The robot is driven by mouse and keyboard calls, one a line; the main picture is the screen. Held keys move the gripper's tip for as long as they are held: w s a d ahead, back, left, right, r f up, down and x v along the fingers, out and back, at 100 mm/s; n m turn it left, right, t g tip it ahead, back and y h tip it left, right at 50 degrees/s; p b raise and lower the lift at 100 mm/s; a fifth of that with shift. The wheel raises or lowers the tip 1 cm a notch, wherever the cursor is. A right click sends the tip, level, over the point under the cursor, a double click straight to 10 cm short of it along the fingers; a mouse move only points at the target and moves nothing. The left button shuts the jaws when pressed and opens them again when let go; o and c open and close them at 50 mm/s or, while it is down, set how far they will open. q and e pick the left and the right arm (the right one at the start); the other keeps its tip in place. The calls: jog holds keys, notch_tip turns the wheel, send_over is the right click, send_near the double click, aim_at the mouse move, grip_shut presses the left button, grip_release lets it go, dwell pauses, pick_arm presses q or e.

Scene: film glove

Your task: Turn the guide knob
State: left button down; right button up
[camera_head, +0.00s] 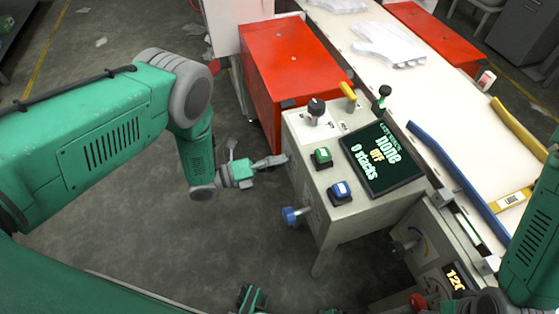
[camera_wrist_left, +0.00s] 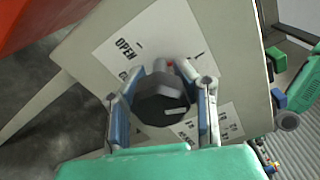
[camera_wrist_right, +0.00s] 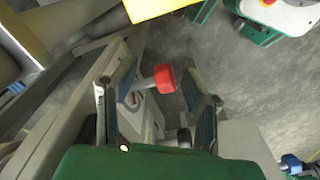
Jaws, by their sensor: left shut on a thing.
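My left gripper (camera_head: 276,162) is at the left side of the cream control box (camera_head: 345,218). In the left wrist view its fingers (camera_wrist_left: 162,100) are shut on a dark faceted knob (camera_wrist_left: 162,105) with a light pointer mark. The knob sits on a panel with a white label (camera_wrist_left: 130,45) reading OPEN. In the right wrist view my right gripper (camera_wrist_right: 160,105) is open, with a red knob (camera_wrist_right: 164,78) beyond and between its fingers, apart from them. A grey knob (camera_head: 403,247) and a blue knob (camera_head: 291,215) also show. I cannot read which knob is the guide knob.
A red cabinet (camera_head: 292,75) stands behind. A white conveyor (camera_head: 430,90) with blue rail (camera_head: 455,180) runs right.

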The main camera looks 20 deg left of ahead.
pick_arm(q)
jog(key=c, duration=1.3)
grip_release()
jog(key=shift+s+a+f, duration=0.25)
jog(key=shift+s+f, duration=0.05)
jog(key=shift+f, duration=0.05)
jog(key=shift+o, duration=1.4)
jog(key=shift+w+a+r, duration=0.1)
jog(key=shift+w+r, duration=0.05)
pick_arm(e)
jog(key=shift+a+r, duration=0.15)
jog(key=shift+a, duration=0.25)
pick_arm(q)
jog(key=shift+s+a, duration=0.3)
jog(key=shift+a, duration=0.1)
jog(key=v, duration=1.1)
pick_arm(e)
jog(key=shift+s+d, duration=0.1)
jog(key=shift+d, duration=0.1)
jog(key=shift+d, duration=0.1)
pick_arm(q)
jog(key=shift+a, duration=0.1)
